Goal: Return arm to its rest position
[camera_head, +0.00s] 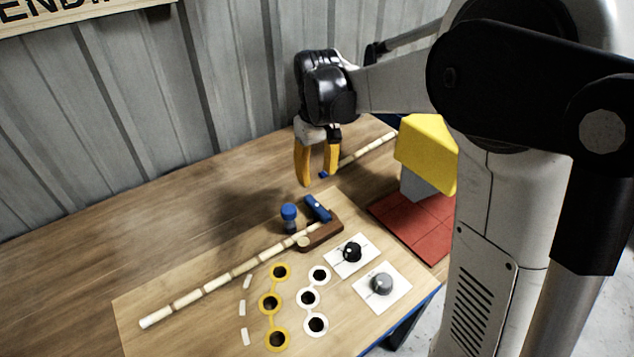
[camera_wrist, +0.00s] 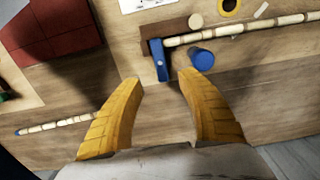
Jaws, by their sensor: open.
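My gripper (camera_head: 318,170) hangs above the wooden table (camera_head: 70,245), fingers pointing down. Its two yellow fingers are apart with nothing between them, as the wrist view (camera_wrist: 162,100) also shows. A long rattan pole (camera_head: 215,280) lies on the lighter board, its right end at a brown block (camera_head: 322,236) with a blue lever (camera_head: 317,207). The blue lever (camera_wrist: 158,60) and a blue peg (camera_wrist: 202,59) show just beyond the fingertips in the wrist view. A second rattan pole (camera_head: 368,150) lies behind my gripper, partly hidden by it.
The board holds yellow-ringed holes (camera_head: 270,302), white-ringed holes (camera_head: 308,297) and two knobs on white plates, one black (camera_head: 352,251), one grey (camera_head: 382,284). A yellow machine (camera_head: 425,150) and red base (camera_head: 410,222) stand at right. A corrugated wall (camera_head: 150,110) runs behind. The left table is clear.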

